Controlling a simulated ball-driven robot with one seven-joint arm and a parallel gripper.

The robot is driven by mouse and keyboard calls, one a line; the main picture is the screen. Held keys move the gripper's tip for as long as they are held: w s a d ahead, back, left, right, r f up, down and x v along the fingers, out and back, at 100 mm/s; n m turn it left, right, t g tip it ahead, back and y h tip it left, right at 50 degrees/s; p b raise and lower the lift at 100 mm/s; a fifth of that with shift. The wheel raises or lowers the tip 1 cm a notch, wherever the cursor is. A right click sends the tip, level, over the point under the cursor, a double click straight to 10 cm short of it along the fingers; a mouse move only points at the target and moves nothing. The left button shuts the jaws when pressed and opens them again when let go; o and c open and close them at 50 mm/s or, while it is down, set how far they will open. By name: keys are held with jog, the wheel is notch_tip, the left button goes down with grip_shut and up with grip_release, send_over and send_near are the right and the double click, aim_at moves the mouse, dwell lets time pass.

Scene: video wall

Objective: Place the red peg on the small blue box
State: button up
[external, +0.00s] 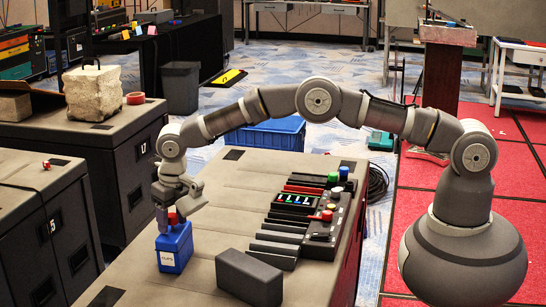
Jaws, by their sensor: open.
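The small blue box (174,250) stands at the left front of the grey work surface, with a white label on its front. The red peg (172,217) shows at the top of the blue box, directly below my gripper (170,211). My gripper points down and is open, with its fingers close around or beside the peg. I cannot tell whether the fingers touch it. The peg's lower end and its exact contact with the box are hard to make out.
A dark grey block (249,278) lies right of the blue box. A control panel (322,222) with coloured knobs and dark bars stands farther right. A larger blue crate (266,135) is behind the work surface. The surface behind the small box is clear.

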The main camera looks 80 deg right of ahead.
jog(key=s+d+r+m+t+p, duration=0.15)
jog(key=r+m, duration=0.35)
jog(key=r, duration=1.1)
jog(key=s+d+r+m+t+p, duration=0.1)
jog(key=s+d+r+m+t, duration=0.3)
jog(key=r, duration=1.2)
jog(key=s+a+r+m+t+p, duration=0.15)
jog(key=r+m, duration=0.45)
jog(key=r, duration=1)
jog(key=s+d+r+m+t, duration=0.3)
jog(key=s+r+m, duration=0.5)
jog(key=s+r, duration=0.2)
jog(key=s+d+r+m+t, duration=0.4)
jog(key=s+r+m, duration=0.4)
jog(key=s+r, duration=0.3)
notch_tip(320, 180, up, 3)
jog(key=shift+f+y, duration=0.15)
jog(key=shift+y, duration=0.15)
